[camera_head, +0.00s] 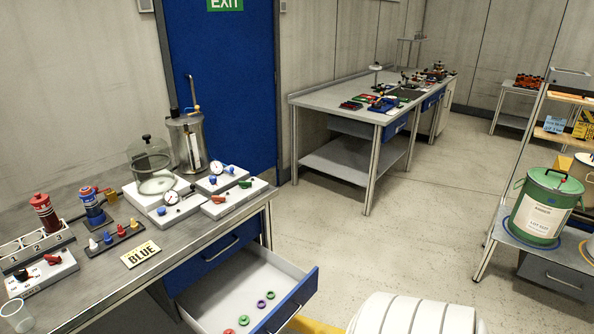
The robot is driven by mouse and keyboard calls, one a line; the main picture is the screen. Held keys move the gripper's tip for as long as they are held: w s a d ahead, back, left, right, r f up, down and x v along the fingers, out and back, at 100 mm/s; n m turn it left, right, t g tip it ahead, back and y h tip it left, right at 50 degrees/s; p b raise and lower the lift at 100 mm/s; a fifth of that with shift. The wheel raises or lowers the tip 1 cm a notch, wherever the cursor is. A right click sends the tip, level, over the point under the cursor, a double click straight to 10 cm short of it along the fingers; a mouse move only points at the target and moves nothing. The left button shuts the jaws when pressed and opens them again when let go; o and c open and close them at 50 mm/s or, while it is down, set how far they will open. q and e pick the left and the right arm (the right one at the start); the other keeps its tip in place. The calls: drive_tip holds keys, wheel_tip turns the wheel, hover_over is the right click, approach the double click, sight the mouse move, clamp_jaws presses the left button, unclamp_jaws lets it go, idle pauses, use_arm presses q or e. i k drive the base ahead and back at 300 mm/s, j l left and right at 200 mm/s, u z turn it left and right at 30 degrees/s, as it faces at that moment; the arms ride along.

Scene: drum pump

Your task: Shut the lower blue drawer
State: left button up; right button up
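The lower blue drawer (293,304) of the left workbench stands pulled well out, at the bottom middle of the head view. Its white inside shows, with several small green, purple and red rings (262,304) lying on its floor. A handle is partly visible on its blue front. The upper blue drawer (215,256) above it is shut. Neither of my grippers is in view.
Open floor (400,230) lies right of the drawer. A shelf with a green drum (543,207) stands at right.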

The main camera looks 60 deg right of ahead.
sight(214, 303)
drive_tip(key=z, duration=1.75)
drive_tip(key=i, duration=0.05)
